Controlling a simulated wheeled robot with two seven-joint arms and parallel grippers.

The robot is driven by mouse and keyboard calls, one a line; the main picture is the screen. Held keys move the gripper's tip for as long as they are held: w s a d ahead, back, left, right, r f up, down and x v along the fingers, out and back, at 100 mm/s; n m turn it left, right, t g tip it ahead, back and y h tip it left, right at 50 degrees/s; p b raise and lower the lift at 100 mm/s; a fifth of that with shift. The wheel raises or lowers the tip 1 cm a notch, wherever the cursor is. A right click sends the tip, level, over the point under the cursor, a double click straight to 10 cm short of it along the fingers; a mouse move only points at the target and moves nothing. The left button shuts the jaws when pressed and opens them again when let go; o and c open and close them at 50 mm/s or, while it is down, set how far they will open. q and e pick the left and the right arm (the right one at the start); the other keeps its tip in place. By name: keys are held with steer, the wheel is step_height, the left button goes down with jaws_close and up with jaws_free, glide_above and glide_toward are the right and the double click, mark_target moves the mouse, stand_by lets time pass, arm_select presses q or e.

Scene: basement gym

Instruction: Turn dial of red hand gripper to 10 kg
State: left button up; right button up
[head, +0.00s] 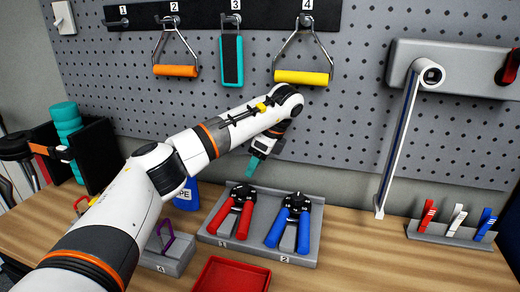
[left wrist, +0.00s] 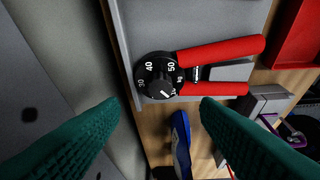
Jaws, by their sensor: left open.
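The red hand gripper (head: 236,214) lies in slot 1 of a grey tray (head: 262,252) on the bench, its black dial (head: 243,191) at the back end. In the left wrist view the dial (left wrist: 157,78) shows 40, 50 and kg; a white pointer mark aims to the lower right, and the number there is too small to read surely. My left gripper (head: 252,172) is open just above and behind the dial. In the left wrist view its two green fingers (left wrist: 160,118) are apart, with nothing between them. My right gripper is not in view.
A blue hand gripper (head: 291,222) lies in slot 2 of the same tray. A red tray (head: 232,275) is in front. A clip rack (head: 455,235) and a slanted silver bar (head: 397,140) stand right. Handles hang on the pegboard (head: 360,60) above.

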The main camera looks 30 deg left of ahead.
arm_select(q)
steer(key=shift+v, duration=1.65)
stand_by(0.9)
